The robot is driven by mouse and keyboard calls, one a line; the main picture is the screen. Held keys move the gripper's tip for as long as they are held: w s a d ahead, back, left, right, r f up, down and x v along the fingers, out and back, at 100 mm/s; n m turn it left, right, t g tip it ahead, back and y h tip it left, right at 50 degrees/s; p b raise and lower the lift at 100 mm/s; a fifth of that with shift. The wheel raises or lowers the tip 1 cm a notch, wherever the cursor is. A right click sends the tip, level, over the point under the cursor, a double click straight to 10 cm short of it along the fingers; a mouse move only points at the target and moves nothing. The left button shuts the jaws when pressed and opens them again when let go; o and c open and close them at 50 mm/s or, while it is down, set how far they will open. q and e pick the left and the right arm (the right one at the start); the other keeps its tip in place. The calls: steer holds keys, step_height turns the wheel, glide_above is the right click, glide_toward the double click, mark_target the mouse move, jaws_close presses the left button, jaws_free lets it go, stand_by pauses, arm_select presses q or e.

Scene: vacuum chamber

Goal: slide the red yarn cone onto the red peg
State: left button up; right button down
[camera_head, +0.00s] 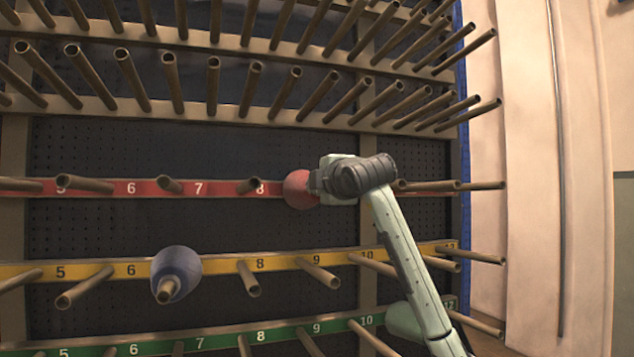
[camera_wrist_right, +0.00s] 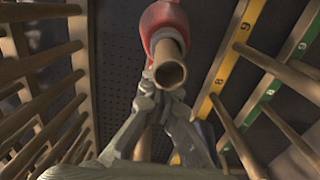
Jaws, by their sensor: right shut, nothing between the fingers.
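The red yarn cone (camera_head: 299,190) is at the red rail (camera_head: 230,187), just right of the number 8. In the right wrist view the red cone (camera_wrist_right: 160,22) sits around a brown peg (camera_wrist_right: 171,66), whose open end sticks out of it towards the camera. My right gripper (camera_head: 318,184) is in front of the cone's right side in the head view and hides part of it. In the wrist view the right gripper (camera_wrist_right: 164,92) is shut and empty, with its fingers close to the peg's free end; I cannot tell whether they touch. My left gripper is not in view.
A blue yarn cone (camera_head: 176,270) sits on a peg of the yellow rail (camera_head: 215,267). Bare pegs stick out from the red, yellow and green (camera_head: 165,343) rails. Rows of long bare pegs (camera_head: 260,90) fill the rack above. A pale wall (camera_head: 540,150) stands at the right.

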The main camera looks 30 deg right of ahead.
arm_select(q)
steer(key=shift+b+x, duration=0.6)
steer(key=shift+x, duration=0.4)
arm_select(e)
steer(key=v, duration=1.4)
